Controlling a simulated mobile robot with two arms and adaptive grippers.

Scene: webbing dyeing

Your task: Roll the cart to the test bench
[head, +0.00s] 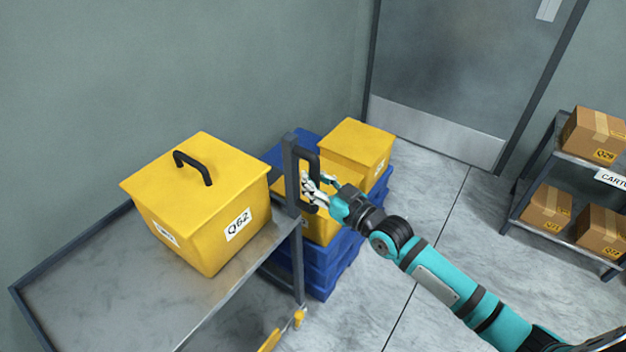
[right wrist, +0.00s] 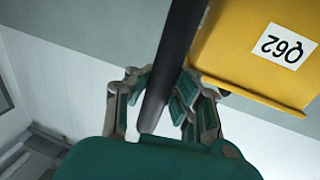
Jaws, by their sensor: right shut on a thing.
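The cart (head: 100,285) is a grey metal trolley at the lower left of the head view, with a raised dark frame at its right end. A black handle (head: 314,160) sits on that frame. My right gripper (head: 312,190) is shut on the handle; in the right wrist view its fingers (right wrist: 162,88) lie on both sides of the dark bar (right wrist: 180,35). A yellow lidded box labelled Q62 (head: 195,205) stands on the cart top; its side also shows in the right wrist view (right wrist: 240,45). My left gripper is out of view. I cannot identify a test bench.
Blue stacked pallets or crates (head: 325,268) with yellow boxes (head: 357,145) stand just beyond the cart's handle end, near the wall. A grey door (head: 455,70) is at the back. A shelf (head: 560,155) with cartons stands at right. The floor (head: 440,200) between is clear.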

